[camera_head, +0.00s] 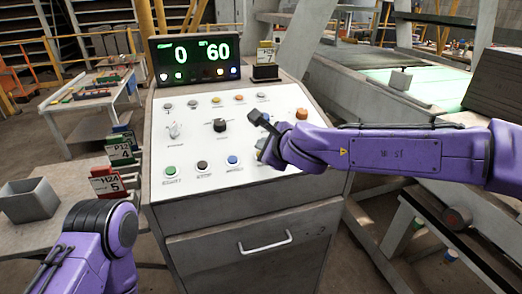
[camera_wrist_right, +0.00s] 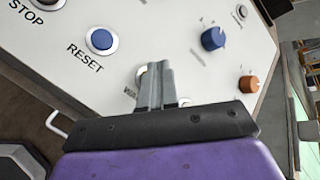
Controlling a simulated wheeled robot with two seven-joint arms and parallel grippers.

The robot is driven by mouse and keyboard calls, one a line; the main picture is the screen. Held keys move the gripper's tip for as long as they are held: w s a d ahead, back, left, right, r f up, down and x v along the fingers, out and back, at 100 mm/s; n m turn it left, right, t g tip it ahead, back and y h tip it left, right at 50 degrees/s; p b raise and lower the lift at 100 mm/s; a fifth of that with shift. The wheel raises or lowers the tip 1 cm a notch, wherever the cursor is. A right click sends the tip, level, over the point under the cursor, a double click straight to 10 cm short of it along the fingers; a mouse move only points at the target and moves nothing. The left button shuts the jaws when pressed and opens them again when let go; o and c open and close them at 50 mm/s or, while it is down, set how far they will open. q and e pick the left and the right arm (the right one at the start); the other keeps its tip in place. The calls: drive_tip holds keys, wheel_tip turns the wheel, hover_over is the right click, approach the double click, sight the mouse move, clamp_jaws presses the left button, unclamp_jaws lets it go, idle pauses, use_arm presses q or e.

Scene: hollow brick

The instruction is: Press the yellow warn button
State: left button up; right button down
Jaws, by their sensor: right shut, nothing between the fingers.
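The white control panel (camera_head: 200,145) on the grey console carries a front row of round buttons: green (camera_head: 171,171), dark stop (camera_head: 202,166) and blue reset (camera_head: 233,160). The reset button also shows in the right wrist view (camera_wrist_right: 101,41). My right gripper (camera_wrist_right: 156,75) is shut and empty, its fingers over the spot right of reset. A label beginning "WA" (camera_wrist_right: 130,94) is partly covered there. The warn button itself is almost wholly hidden behind the fingers; I cannot tell whether they touch it. In the head view, my right wrist covers this corner. My left gripper is out of view.
A blue knob (camera_wrist_right: 213,38) and an orange knob (camera_wrist_right: 248,84) stand up close to my right gripper. A black knob (camera_head: 220,125) and small coloured lamps sit farther back. A display (camera_head: 194,58) reads 0 and 60. A drawer handle (camera_head: 265,243) projects below.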

drive_tip(key=shift+r, duration=0.1)
drive_tip(key=shift+r+p, duration=0.35)
drive_tip(key=r+p, duration=0.1)
drive_tip(key=s+r+p, duration=0.1)
drive_tip(key=r+p, duration=0.1)
drive_tip(key=r, duration=0.1)
drive_tip(key=shift+s+d+p, duration=0.2)
drive_tip(key=shift+d+p, duration=0.05)
drive_tip(key=shift+p, duration=0.05)
idle(0.4)
